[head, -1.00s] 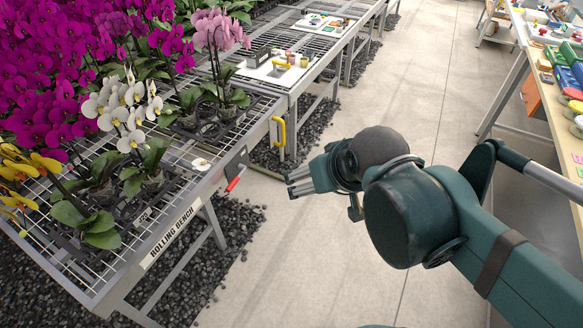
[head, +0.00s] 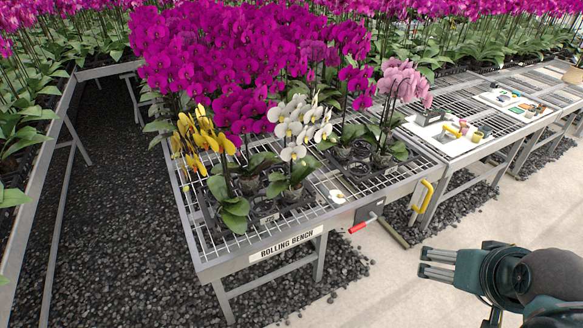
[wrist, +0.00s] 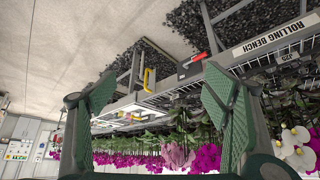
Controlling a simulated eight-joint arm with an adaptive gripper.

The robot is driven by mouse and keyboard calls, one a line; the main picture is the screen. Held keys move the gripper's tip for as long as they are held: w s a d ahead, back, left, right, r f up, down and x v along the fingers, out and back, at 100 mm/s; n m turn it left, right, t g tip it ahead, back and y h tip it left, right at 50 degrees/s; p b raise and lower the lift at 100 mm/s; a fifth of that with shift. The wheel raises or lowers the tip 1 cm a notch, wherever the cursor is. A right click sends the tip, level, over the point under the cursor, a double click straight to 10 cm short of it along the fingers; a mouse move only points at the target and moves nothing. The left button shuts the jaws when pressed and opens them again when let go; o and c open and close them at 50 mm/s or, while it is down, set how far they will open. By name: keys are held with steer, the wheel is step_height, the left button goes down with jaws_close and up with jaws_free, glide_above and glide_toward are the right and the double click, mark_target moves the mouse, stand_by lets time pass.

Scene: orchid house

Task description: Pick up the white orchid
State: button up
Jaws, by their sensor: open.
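The white orchid (head: 300,126) stands upright in a pot near the front of the rolling bench (head: 205,268), with green leaves below its blooms. A yellow orchid (head: 204,140) stands close on its left. My gripper (head: 422,264) is at the lower right, off the bench's right side, well apart from the orchid and empty. In the wrist view the jaws of my gripper (wrist: 225,100) are spread apart, and the picture is upside down. White blooms (wrist: 297,139) show at its right edge; the white orchid's pot cannot be made out there.
Magenta orchids (head: 215,50) crowd behind the white one, and a pink orchid (head: 404,82) stands to its right. A red handle (head: 363,226) and a yellow handle (head: 421,201) stick out at the bench's right end. Concrete floor beside my gripper is clear.

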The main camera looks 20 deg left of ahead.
steer(key=shift+o, duration=0.5)
steer(key=shift+w, duration=0.1)
steer(key=w+a+f+n+t+y+p, duration=0.1)
steer(key=w+a+n+y, duration=0.15)
steer(key=w+a, duration=0.85)
steer(key=w+a+f+n+y, duration=0.2)
steer(key=w+a+y, duration=0.1)
steer(key=w+a, duration=0.8)
steer(key=n+t+y+p, duration=0.1)
steer(key=n+y, duration=0.3)
steer(key=y, duration=0.1)
glide_toward(295, 184)
steer(key=w+a, duration=0.2)
steer(key=a, duration=0.1)
steer(key=shift+d+f, duration=0.2)
steer(key=shift+f, duration=0.3)
steer(key=shift+x, duration=1.25)
